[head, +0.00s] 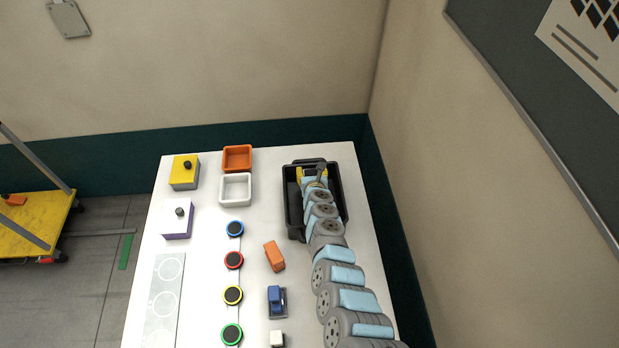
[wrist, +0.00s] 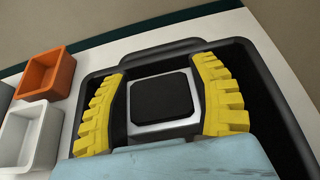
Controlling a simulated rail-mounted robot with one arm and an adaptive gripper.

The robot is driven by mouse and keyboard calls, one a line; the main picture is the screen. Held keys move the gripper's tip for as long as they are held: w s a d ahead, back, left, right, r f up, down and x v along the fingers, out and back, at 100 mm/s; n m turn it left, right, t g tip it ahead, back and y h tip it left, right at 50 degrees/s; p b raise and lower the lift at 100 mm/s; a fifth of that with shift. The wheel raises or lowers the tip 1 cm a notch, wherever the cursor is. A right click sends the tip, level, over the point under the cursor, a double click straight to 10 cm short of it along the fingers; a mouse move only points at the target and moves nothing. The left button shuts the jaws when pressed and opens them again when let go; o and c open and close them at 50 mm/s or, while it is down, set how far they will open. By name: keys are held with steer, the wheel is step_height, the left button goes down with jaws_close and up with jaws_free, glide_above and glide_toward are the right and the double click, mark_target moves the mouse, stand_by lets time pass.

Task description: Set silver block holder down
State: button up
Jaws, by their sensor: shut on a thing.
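My gripper (wrist: 162,105) has yellow ridged fingers. They are shut on the silver block holder (wrist: 160,128), one finger on each side of it. The holder is a silver block with a dark square top. It is inside the outline of the black tray (wrist: 155,48); whether it touches the tray floor cannot be told. In the head view, my gripper (head: 312,176) is over the far end of the black tray (head: 290,212), and my arm hides the holder there.
Left of the tray are an orange bin (head: 237,158) and a white bin (head: 235,189). Beyond them stand a yellow-topped box (head: 184,173) and a purple-white box (head: 177,221). An orange block (head: 274,256) and a blue piece (head: 276,298) lie nearer. A wall is close on the right.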

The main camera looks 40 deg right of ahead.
step_height(320, 180, down, 3)
steer(key=shift+s+r+b, duration=0.15)
steer(key=shift+r+b, duration=0.05)
steer(key=shift+b, duration=0.5)
steer(key=shift+a+f+b, duration=0.1)
steer(key=shift+f+b, duration=0.5)
steer(key=o, duration=1.3)
steer(key=shift+c, duration=0.2)
steer(key=shift+r, duration=0.15)
